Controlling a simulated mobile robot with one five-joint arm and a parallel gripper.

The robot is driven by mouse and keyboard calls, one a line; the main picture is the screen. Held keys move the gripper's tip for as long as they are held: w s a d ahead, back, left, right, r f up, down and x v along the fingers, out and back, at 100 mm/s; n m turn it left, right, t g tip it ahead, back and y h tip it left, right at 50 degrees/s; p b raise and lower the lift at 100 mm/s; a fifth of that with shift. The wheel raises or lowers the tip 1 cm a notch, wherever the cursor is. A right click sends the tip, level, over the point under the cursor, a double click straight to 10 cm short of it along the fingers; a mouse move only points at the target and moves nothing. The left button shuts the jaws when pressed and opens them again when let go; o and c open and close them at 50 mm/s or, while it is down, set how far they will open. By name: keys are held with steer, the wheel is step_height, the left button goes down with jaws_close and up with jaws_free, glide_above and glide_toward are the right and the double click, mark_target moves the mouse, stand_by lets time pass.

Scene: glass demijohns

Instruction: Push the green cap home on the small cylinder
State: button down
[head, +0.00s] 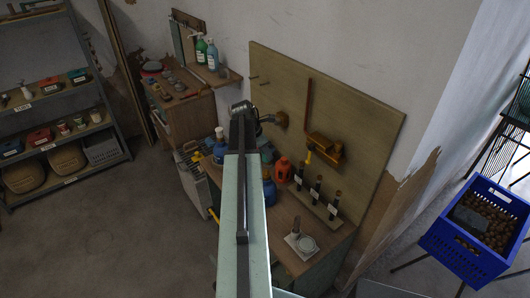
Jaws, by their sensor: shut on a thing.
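My pale green arm runs up the middle of the head view and covers part of the workbench (272,208). My gripper's jaws do not show apart from the arm, and what they hold is hidden. Several slim dark cylinders stand upright in a pale rack along the back of the bench; one of them (316,190) is near the rack's middle.
Red (284,169) and blue (268,188) bottles stand right of my arm. A tan board (355,105) with a yellow fitting (325,148) rises behind the bench. A blue crate (465,240) is at right, shelves (60,110) at left. The floor at lower left is clear.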

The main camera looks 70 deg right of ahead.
mark_target(266, 161)
steer(key=shift+d+f, duration=0.1)
steer(key=shift+d, duration=0.05)
steer(key=shift+f+b, duration=2.9)
steer(key=shift+b, duration=0.05)
steer(key=c, duration=1.9)
jaws_free()
steer(key=shift+r, duration=0.2)
jaws_close()
steer(key=shift+w+f+b, duration=0.1)
steer(key=shift+f+b, duration=1.45)
steer(key=shift+f, duration=0.15)
steer(key=o, duration=1)
jaws_free()
steer(key=shift+o, duration=0.2)
